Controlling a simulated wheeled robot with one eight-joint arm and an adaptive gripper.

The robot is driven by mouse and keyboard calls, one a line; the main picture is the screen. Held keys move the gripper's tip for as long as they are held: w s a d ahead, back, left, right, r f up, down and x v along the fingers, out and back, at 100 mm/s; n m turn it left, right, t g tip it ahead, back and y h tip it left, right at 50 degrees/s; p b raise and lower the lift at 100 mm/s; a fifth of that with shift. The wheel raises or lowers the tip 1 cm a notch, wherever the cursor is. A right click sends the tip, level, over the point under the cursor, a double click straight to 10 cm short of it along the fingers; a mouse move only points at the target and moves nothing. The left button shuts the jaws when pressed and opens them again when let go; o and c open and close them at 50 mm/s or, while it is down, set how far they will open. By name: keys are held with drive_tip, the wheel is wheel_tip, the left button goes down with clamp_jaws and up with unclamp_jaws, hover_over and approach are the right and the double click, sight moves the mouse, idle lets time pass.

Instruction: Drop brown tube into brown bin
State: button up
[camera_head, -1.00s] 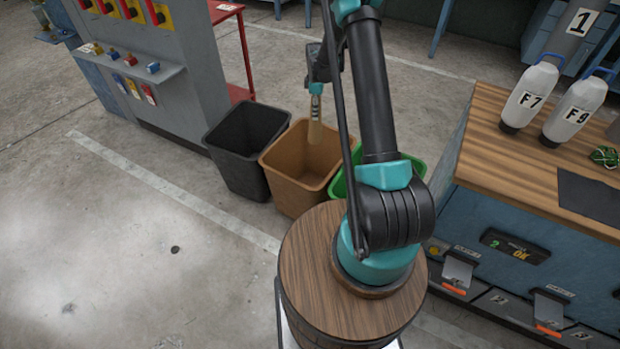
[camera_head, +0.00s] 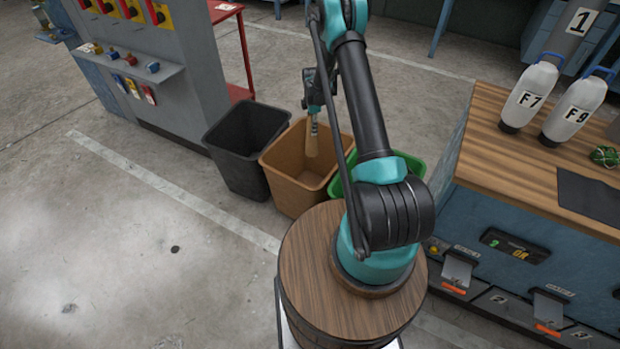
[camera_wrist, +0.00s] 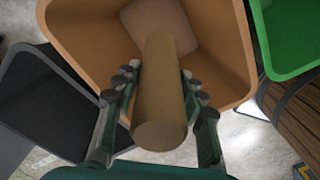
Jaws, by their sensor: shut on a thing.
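The brown tube (camera_head: 312,141) hangs upright from my gripper (camera_head: 314,112), over the mouth of the brown bin (camera_head: 292,194). In the wrist view the tube (camera_wrist: 160,95) sits between the two fingers of my gripper (camera_wrist: 160,92), which are shut on it. The brown bin (camera_wrist: 85,28) opens beyond the tube there, and the tube's far end points into it. In the head view the tube's lower end shows against the bin's inner wall. How deep the end reaches is hard to tell.
A black bin (camera_head: 240,170) stands left of the brown bin and a green bin (camera_head: 405,165) stands right, partly behind my arm. A wooden-topped bench (camera_head: 490,150) with white bottles is at the right. A grey panel cabinet (camera_head: 190,70) stands behind. Floor at the left is clear.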

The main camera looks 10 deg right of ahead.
drive_tip(key=shift+f, duration=0.25)
drive_tip(key=o, duration=1.2)
drive_tip(key=shift+r, duration=0.1)
wheel_tip(320, 180, up, 12)
drive_tip(key=shift+f, duration=0.1)
